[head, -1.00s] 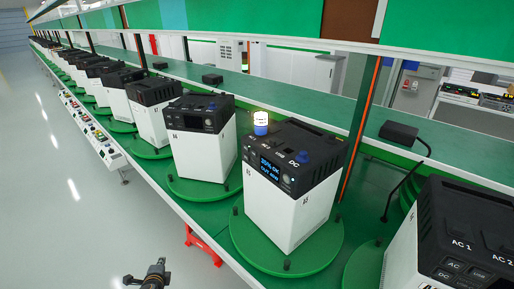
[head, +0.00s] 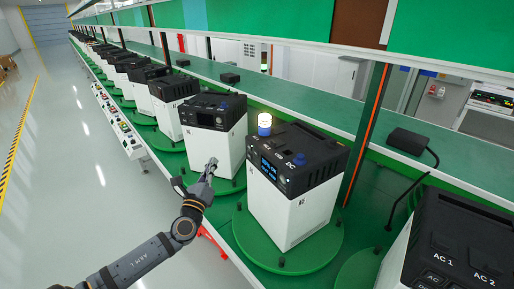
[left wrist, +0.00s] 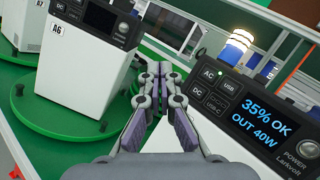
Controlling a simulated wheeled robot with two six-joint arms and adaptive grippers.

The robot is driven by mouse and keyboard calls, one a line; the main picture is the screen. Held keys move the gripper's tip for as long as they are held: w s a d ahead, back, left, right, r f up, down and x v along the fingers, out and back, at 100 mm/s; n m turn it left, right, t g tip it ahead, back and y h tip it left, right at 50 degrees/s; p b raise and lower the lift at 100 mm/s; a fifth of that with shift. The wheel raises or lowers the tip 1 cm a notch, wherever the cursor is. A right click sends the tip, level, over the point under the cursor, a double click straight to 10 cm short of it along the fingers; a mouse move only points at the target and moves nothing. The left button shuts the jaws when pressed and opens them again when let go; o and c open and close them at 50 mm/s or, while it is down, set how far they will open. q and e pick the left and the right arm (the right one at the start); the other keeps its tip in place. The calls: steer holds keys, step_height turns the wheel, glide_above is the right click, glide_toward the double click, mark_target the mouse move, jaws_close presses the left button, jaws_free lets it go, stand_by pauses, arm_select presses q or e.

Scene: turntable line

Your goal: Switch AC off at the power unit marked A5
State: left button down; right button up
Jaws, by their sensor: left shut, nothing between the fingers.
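The near power unit (head: 285,215) is a white box with a black top, standing on a green turntable (head: 262,250); its small label looks like A5. In the left wrist view its front panel (left wrist: 265,115) has AC (left wrist: 208,74), USB and DC buttons. A small green light shows beside AC. The blue-lit display (left wrist: 262,120) reads "35% OK, OUT 40W". My left gripper (head: 212,163) is shut and empty, in front and left of this panel, apart from it. In the left wrist view its fingertips (left wrist: 161,72) are left of the AC button. My right gripper is not in view.
The unit marked A6 (left wrist: 75,75) stands on the turntable to the left, close to my gripper. A white-and-blue beacon (head: 264,124) rises behind the near unit. Another unit (head: 455,250) is at the right. The aisle floor (head: 90,170) at left is free.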

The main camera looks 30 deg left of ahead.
mark_target(250, 147)
arm_select(q)
steer(key=shift+d+r+m+t+h, duration=0.15)
steer(key=shift+d+r+m+t, duration=0.1)
steer(key=shift+d+r, duration=0.3)
steer(key=shift+d+r+m+t+h, duration=0.15)
steer(key=shift+d+r+m, duration=0.15)
steer(key=shift+r, duration=0.3)
steer(key=w+d, duration=0.4)
steer(key=w, duration=0.3)
steer(key=shift+w+d, duration=0.25)
steer(key=shift+w, duration=0.05)
stand_by(0.7)
steer(key=shift+w+d+f, duration=0.1)
steer(key=shift+w+d, duration=0.15)
steer(key=shift+w, duration=0.1)
